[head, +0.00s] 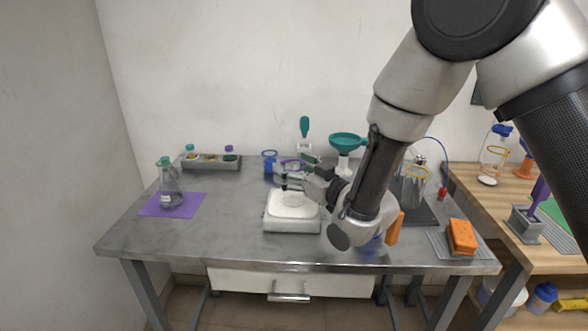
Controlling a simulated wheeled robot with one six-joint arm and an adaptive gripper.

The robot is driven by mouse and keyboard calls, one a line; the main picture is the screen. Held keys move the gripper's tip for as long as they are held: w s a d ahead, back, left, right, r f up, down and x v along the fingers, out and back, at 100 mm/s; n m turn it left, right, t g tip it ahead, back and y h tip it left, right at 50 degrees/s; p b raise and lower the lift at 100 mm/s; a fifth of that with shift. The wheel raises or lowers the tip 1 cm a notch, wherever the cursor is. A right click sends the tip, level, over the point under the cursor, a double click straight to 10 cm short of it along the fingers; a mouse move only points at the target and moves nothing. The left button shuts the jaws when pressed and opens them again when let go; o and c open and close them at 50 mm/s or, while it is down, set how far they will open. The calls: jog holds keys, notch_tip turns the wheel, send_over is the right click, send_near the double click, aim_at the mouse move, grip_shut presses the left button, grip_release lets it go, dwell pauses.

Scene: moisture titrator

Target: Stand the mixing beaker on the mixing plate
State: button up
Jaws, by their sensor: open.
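My gripper (291,178) is open, reaching left from the arm above the back of a white plate-topped device (292,222), which looks like the mixing plate; its top appears bare. Which vessel is the mixing beaker is not certain. A small blue-rimmed clear vessel (269,167) stands behind the device, left of my gripper. A purple-ringed item (291,162) shows just behind the fingers and is partly hidden by them. I cannot tell whether the fingers touch anything. A glass vessel with a yellow ring (414,188) stands at the right, partly behind my arm.
A stoppered flask (170,188) stands on a purple mat (193,205) at left. A grey tray (211,166) holds small bottles. A teal funnel (347,141) stands at back. An orange sponge (462,237) lies front right. Bare table lies between mat and device.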

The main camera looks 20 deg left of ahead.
dwell(0.3)
jog(key=v, duration=0.8)
dwell(1.3)
jog(key=shift+r, duration=0.1)
notch_tip(320, 180, up, 10)
dwell(0.6)
